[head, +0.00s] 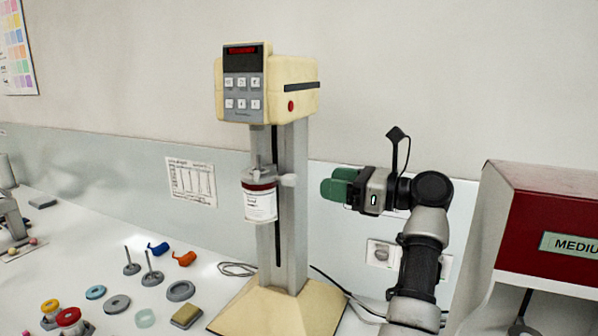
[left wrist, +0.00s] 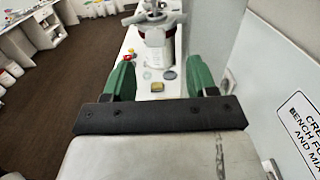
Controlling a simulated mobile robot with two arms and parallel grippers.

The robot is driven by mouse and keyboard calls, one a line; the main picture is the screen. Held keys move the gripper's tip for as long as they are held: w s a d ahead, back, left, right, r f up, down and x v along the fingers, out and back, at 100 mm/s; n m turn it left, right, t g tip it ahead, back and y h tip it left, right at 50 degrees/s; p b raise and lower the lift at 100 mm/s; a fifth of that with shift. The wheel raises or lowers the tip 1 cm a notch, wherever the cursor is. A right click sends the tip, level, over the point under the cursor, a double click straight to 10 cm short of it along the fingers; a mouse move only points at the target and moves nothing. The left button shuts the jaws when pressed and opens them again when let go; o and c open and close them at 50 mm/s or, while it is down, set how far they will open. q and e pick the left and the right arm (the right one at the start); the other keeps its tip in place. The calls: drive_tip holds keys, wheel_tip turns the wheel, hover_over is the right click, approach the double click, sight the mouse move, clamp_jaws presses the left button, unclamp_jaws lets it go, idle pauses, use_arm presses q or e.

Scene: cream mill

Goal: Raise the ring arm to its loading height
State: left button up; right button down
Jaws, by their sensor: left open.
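The cream mill (head: 268,85) stands on the bench, with a cream head, a keypad and a grey column (head: 294,200) on a cream base. The grey ring arm (head: 262,174) sits partway up the column, with a white labelled jar (head: 261,205) with a dark red band at it. A short grey knob (head: 288,180) sticks out to the right. My left gripper (head: 336,188), with green fingers, is open and empty, right of the knob and apart from it. In the left wrist view the ring arm (left wrist: 152,17) shows beyond the open fingers (left wrist: 160,78). My right gripper is not in view.
Loose rings, pegs and small coloured parts lie on the bench (head: 215,262) left of the base, with a tan block (head: 187,316) nearest it. A red-fronted cabinet (head: 550,225) stands at the right. A wall socket (head: 381,253) is behind my arm.

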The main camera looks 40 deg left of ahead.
sight(293, 175)
use_arm(q)
drive_tip(key=p+x, duration=0.2)
drive_tip(key=x, duration=0.2)
drive_tip(key=p+x, duration=0.2)
drive_tip(key=x, duration=0.3)
drive_tip(key=shift+s+r, duration=0.2)
drive_tip(key=shift+s+a+f, duration=0.1)
drive_tip(key=shift+s+a, duration=0.15)
drive_tip(key=shift+a, duration=0.05)
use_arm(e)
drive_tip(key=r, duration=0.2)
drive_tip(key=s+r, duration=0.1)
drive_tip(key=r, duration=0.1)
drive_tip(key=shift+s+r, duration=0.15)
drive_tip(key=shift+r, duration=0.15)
